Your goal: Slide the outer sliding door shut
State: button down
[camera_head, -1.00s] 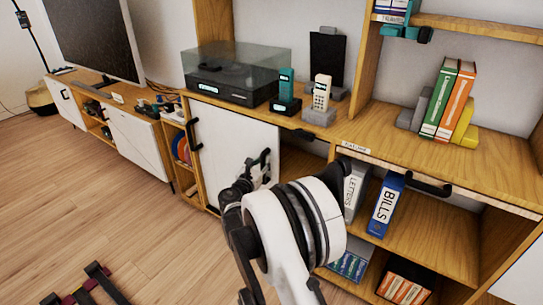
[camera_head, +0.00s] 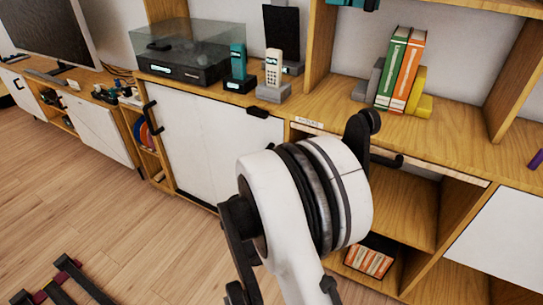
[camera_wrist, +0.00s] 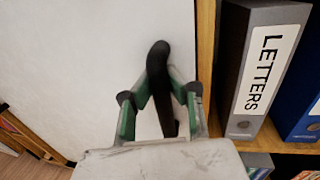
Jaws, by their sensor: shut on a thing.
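The white sliding door (camera_head: 250,145) is in the low cabinet, left of my arm in the head view. It fills the left of the wrist view (camera_wrist: 80,75), its right side close to a wooden upright (camera_wrist: 206,60). My gripper (camera_wrist: 160,98) is shut on the door's black bar handle (camera_wrist: 158,60), with green-padded fingers on either side. In the head view my arm hides the gripper and this handle. Another black handle (camera_head: 152,117) is at the left end of the white front.
A LETTERS binder (camera_wrist: 262,70) and a blue binder (camera_wrist: 304,115) stand in the open bay right of the upright. A turntable (camera_head: 180,68) and phones (camera_head: 272,75) are on the cabinet top. Another white panel (camera_head: 500,235) is at the far right.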

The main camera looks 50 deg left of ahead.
jog(key=shift+d+f, duration=0.1)
jog(key=shift+d, duration=0.15)
jog(key=c, duration=1.6)
grip_release()
jog(key=shift+w, duration=0.1)
jog(key=shift+s+d, duration=0.1)
jog(key=shift+s, duration=0.15)
jog(key=v, duration=1.1)
jog(key=shift+s+d, duration=0.2)
jog(key=shift+s, duration=0.05)
